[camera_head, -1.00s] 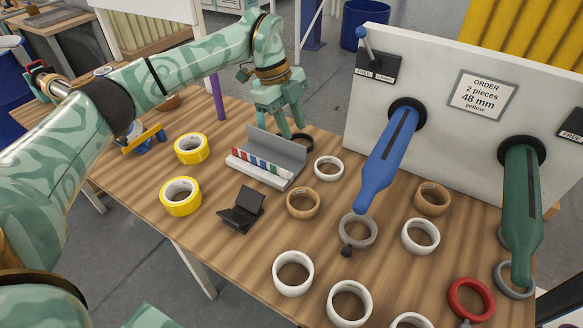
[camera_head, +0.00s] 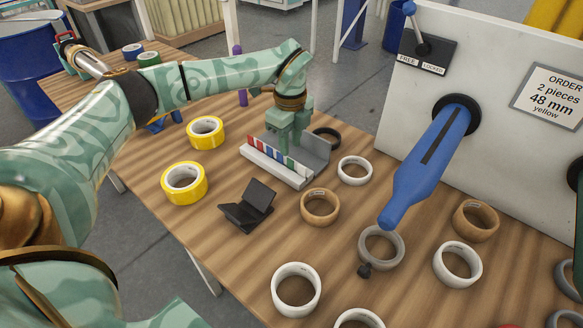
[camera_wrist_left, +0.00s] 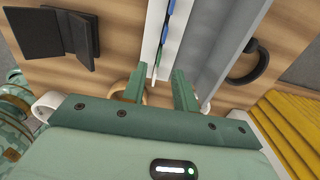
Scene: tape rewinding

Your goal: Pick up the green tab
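A light tray (camera_head: 282,175) on the table holds a row of small coloured tabs, red, blue and green among them, in front of a grey raised back (camera_head: 312,152). In the head view my left gripper (camera_head: 289,152) points down at the row and covers part of it. In the left wrist view its two fingers (camera_wrist_left: 158,75) stand apart, one on each side of the row, with nothing seen between them held. A green tab (camera_wrist_left: 159,55) shows small in line with the gap, beside blue tabs (camera_wrist_left: 166,30). Whether the fingers touch it I cannot tell. My right gripper is out of view.
A black folded stand (camera_head: 248,207) is left of the tray. Yellow rolls (camera_head: 184,196) lie further left, and white and brown rolls (camera_head: 320,221) to the right. A blue spindle (camera_head: 425,175) sticks out from the white panel (camera_head: 500,110). A black ring (camera_head: 331,133) lies behind the tray.

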